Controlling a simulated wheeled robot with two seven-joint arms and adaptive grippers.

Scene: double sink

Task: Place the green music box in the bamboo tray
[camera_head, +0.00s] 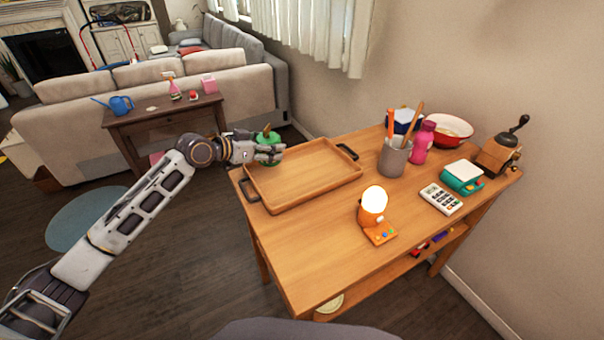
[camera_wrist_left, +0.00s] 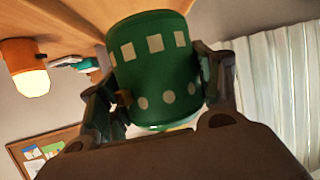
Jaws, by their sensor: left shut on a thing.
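The green music box (camera_head: 268,148) is in my left gripper at the far left corner of the bamboo tray. In the left wrist view the music box (camera_wrist_left: 152,65) is a green cylinder with pale squares and dots, gripped between the two fingers. My left gripper (camera_head: 262,150) is shut on it. The bamboo tray (camera_head: 315,185) is empty, with dark handles, on the wooden table. The music box overlaps the tray's far left edge in the head view; I cannot tell whether it touches the tray. My right gripper is not in view.
On the table (camera_head: 320,245) stand an orange lamp (camera_head: 372,206), a grey pen cup (camera_head: 394,158), a pink bottle (camera_head: 422,142), a bowl (camera_head: 450,130), a calculator (camera_head: 441,199), a teal device (camera_head: 462,177) and a coffee grinder (camera_head: 497,153). The table's front left is bare.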

